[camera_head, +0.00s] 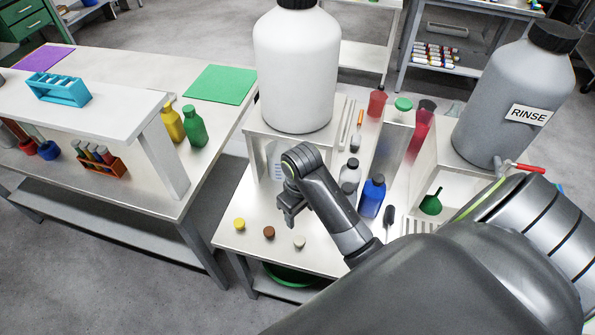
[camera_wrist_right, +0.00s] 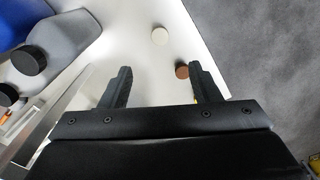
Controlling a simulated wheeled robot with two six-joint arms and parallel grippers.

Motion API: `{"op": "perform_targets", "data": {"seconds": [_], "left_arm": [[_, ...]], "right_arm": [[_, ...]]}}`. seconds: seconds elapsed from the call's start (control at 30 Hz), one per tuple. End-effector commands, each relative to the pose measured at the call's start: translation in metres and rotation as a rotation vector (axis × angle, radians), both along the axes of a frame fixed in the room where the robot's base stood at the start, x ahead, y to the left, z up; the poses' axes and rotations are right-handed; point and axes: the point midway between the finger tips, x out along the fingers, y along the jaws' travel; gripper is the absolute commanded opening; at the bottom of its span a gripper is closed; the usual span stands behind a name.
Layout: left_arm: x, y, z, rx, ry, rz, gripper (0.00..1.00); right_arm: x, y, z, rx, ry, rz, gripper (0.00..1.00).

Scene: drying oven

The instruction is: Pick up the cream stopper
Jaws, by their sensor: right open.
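The cream stopper (camera_head: 299,242) lies on the white table near its front edge, the rightmost of three small stoppers in the head view. In the right wrist view the cream stopper (camera_wrist_right: 160,35) lies beyond my fingertips, between them and apart from both. My right gripper (camera_head: 288,218) is above the table, behind the stoppers in the head view. In the right wrist view my right gripper (camera_wrist_right: 160,82) is open, with nothing between its fingers. My left gripper is not in view.
A brown stopper (camera_head: 269,232) and a yellow stopper (camera_head: 239,224) lie left of the cream one. In the wrist view the brown stopper (camera_wrist_right: 182,71) is close to the right finger. A blue bottle (camera_head: 371,196) and grey bottles (camera_head: 349,178) stand to the right.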

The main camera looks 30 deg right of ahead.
Motion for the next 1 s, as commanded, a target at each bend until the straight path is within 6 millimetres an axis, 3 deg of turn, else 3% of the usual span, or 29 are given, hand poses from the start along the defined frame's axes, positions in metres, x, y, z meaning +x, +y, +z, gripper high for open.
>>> {"op": "perform_targets", "data": {"seconds": [0.03,0.17,0.33,0.53,0.77,1.0], "left_arm": [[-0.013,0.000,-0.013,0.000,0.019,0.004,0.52],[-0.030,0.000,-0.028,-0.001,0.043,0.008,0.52],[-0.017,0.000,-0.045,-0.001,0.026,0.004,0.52],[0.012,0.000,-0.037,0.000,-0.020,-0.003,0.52],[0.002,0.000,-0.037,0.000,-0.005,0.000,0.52],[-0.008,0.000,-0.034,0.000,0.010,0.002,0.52]], "right_arm": [[0.000,0.000,-0.012,0.000,-0.001,0.000,0.57],[0.000,0.000,-0.027,0.000,-0.002,0.000,0.57],[-0.001,0.000,-0.058,0.002,0.002,-0.001,0.57],[0.000,0.000,-0.088,0.000,0.002,-0.001,0.57],[0.000,0.000,-0.103,0.000,0.000,-0.001,0.57],[-0.001,0.000,-0.132,0.001,0.001,0.000,0.57]]}}
